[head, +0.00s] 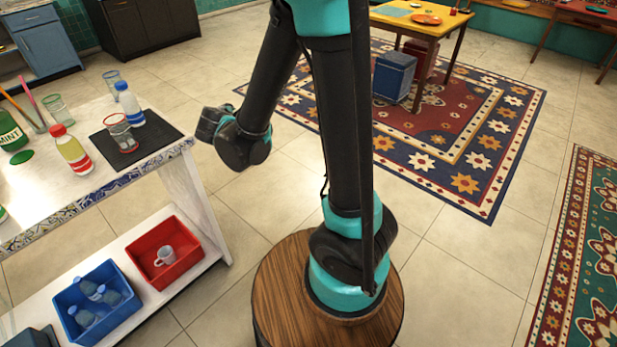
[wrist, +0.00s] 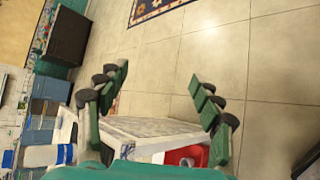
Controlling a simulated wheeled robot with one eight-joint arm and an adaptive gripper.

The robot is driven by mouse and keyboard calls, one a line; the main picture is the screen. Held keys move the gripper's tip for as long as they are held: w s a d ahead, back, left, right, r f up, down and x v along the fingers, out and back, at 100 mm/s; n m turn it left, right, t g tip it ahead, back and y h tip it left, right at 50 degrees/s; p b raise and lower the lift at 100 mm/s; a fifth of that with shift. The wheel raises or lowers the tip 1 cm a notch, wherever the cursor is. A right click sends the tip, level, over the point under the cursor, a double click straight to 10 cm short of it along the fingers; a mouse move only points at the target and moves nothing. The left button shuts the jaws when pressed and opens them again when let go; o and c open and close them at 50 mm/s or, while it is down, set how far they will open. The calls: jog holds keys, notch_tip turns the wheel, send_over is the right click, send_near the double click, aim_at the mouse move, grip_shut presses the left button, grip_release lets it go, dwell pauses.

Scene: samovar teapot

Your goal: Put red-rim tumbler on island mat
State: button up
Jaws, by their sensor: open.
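The red-rim tumbler (head: 120,134) is clear glass with a red rim. It stands upright on the dark island mat (head: 157,137), near the right end of the white island top in the head view. My gripper (wrist: 160,80) is open and empty, its two green fingers wide apart in the wrist view. In the head view my arm's end hangs to the right of the mat, apart from the tumbler; the fingers are not clear there. I cannot make out the tumbler in the wrist view.
A blue-capped bottle (head: 129,104) stands beside the tumbler at the mat's back edge. A red-capped bottle (head: 72,150), a green-rim tumbler (head: 58,111) and another glass (head: 112,80) are nearby. Red (head: 193,267) and blue (head: 117,323) bins sit on the lower shelf.

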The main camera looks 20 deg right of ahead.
jog(key=s+d+f+m+g, duration=0.35)
jog(key=s+d+m, duration=0.55)
jog(key=d, duration=0.4)
jog(key=s+d+f+m+g+y, duration=0.1)
jog(key=s+f+m, duration=0.1)
jog(key=s+m, duration=0.3)
jog(key=s+d+f+m+g+y, duration=0.1)
jog(key=s+d+m+g+y, duration=0.1)
jog(key=s+m, duration=0.4)
jog(key=s, duration=0.3)
jog(key=shift+f+m, duration=0.3)
jog(key=shift+f, duration=0.05)
jog(key=shift+g, duration=0.25)
